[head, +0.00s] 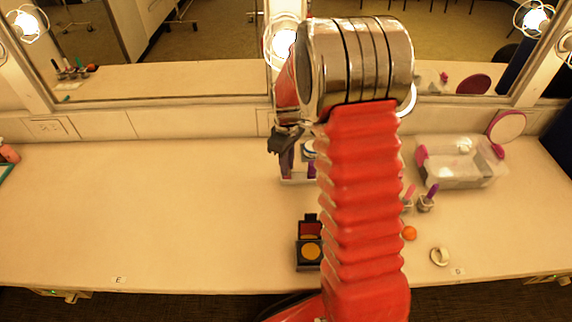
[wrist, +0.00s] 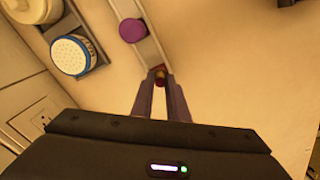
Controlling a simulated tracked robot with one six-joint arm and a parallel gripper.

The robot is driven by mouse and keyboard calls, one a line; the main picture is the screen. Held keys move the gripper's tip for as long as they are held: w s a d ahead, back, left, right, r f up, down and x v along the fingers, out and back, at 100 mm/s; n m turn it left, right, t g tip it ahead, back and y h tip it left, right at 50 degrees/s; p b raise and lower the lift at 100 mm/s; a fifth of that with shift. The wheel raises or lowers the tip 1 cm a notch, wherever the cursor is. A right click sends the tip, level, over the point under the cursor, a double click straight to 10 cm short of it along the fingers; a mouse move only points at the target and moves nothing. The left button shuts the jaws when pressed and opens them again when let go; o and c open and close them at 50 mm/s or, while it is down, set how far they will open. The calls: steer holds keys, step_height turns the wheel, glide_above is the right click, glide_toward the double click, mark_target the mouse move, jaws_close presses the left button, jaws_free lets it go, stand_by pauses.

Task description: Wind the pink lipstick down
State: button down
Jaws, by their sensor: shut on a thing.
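My gripper (wrist: 160,80) is shut on a small lipstick (wrist: 160,72) at the edge of a pale holder strip (wrist: 150,42) in the wrist view. Only its small reddish and gold end shows between the fingertips; I cannot tell for sure that it is pink, nor how far it is wound out. In the head view my gripper (head: 286,158) points down at the back of the counter, by a small stand (head: 297,181). My arm hides part of that stand, and the lipstick cannot be made out there.
A purple round-topped item (wrist: 132,30) and a blue-and-white dotted-top container (wrist: 72,54) stand close to the fingers. A black compact (head: 310,252) lies in front. A clear bin (head: 460,175) and an orange ball (head: 409,233) are right.

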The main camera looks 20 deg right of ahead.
steer(key=m, duration=0.5)
steer(key=shift+m, duration=1.7)
stand_by(1.3)
steer(key=c, duration=1.7)
jaws_free()
step_height(320, 180, up, 14)
steer(key=shift+f, duration=0.1)
